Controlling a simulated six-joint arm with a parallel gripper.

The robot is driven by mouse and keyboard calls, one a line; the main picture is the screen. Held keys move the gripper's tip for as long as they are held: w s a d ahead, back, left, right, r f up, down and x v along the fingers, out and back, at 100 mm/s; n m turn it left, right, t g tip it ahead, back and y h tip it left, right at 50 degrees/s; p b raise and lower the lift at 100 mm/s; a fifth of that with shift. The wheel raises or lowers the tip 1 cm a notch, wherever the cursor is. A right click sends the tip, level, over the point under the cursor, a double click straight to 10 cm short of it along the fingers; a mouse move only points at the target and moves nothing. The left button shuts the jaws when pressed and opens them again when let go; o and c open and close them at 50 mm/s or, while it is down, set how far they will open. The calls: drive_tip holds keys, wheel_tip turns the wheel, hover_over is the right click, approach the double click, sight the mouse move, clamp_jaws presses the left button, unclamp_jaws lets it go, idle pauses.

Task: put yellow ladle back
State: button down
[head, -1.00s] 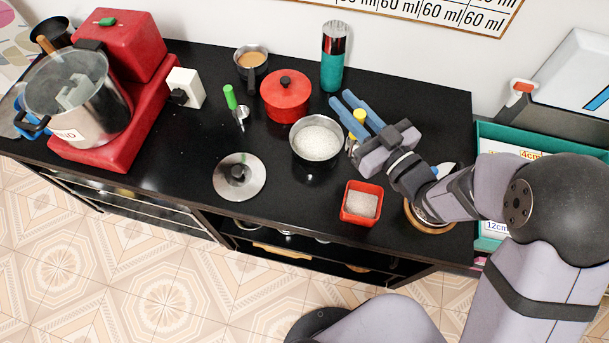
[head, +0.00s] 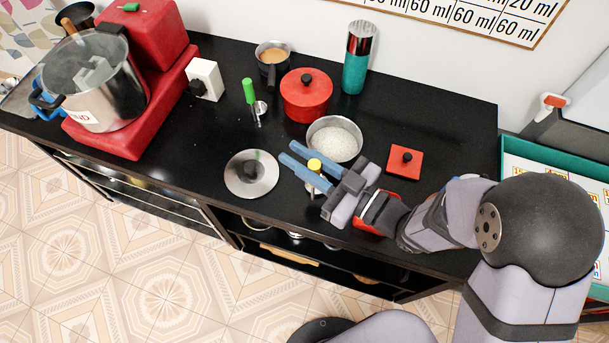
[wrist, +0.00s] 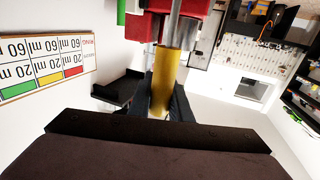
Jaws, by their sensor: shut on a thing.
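My gripper (head: 287,152) is shut on the yellow ladle, seen by its yellow handle end (head: 315,164) between the blue fingers in the head view. In the wrist view the yellow handle (wrist: 165,82) stands between the dark fingers, with a metal shaft (wrist: 176,25) running from it. The ladle's scoop is mostly hidden by the gripper. The gripper is over the counter, between the round metal lid (head: 251,174) and the pot of white grains (head: 334,140). A green-handled ladle (head: 249,92) stands behind the lid.
A red pot (head: 306,96), a teal flask (head: 356,72) and a small saucepan (head: 272,54) stand at the back of the black counter (head: 200,125). A large steel pot (head: 103,88) is at left.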

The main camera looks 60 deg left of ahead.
drive_tip(key=shift+f, duration=1.85)
drive_tip(key=shift+f+p, duration=0.5)
drive_tip(key=shift+f, duration=1.6)
drive_tip(key=c, duration=1.6)
unclamp_jaws()
drive_tip(key=shift+b+v, duration=1.7)
drive_tip(key=shift+v, duration=4.3)
